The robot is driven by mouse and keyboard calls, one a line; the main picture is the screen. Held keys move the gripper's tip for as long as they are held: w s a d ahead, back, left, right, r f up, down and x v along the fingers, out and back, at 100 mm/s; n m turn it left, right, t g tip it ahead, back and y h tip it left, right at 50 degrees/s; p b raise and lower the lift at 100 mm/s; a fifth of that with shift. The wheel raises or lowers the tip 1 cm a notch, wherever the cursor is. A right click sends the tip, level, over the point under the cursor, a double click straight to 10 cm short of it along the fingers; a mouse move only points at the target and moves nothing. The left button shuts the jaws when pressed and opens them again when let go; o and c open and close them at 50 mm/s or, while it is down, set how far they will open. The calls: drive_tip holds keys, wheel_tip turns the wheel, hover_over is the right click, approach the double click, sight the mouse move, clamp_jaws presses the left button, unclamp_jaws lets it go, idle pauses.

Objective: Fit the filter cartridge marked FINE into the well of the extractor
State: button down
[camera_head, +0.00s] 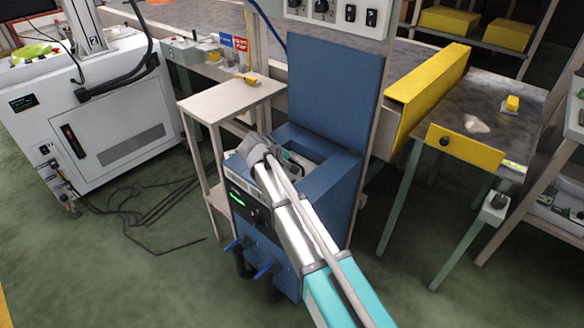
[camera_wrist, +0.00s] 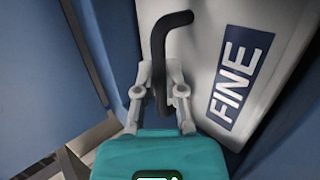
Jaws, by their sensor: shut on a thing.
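The filter cartridge (camera_wrist: 200,62) is a pale block with a dark blue FINE label (camera_wrist: 238,78) and a black bent handle (camera_wrist: 158,45). My gripper (camera_wrist: 160,75) is shut on this handle in the wrist view. Blue walls stand on both sides of the cartridge, which sits tilted in that picture. In the camera_head view, my gripper (camera_head: 284,156) is at the well of the blue extractor (camera_head: 338,200), whose blue lid (camera_head: 335,95) stands upright behind. My arm hides part of the well there. How deep the cartridge sits cannot be told.
A white cabinet (camera_head: 100,120) stands farther left, with loose cables on the floor. A dark table (camera_head: 480,110) with yellow guards is at the right.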

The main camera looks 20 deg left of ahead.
drive_tip(key=shift+f, duration=0.25)
drive_tip(key=c, duration=1.2)
unclamp_jaws()
drive_tip(key=o, duration=0.5)
drive_tip(key=shift+r, duration=0.15)
drive_tip(key=shift+s+a+r+p, duration=0.15)
drive_tip(key=shift+s+r+p, duration=0.1)
drive_tip(key=shift+r+p, duration=0.05)
drive_tip(key=p+v, duration=0.7)
drive_tip(key=v, duration=0.4)
drive_tip(key=shift+r, duration=0.1)
drive_tip(key=shift+s, duration=0.15)
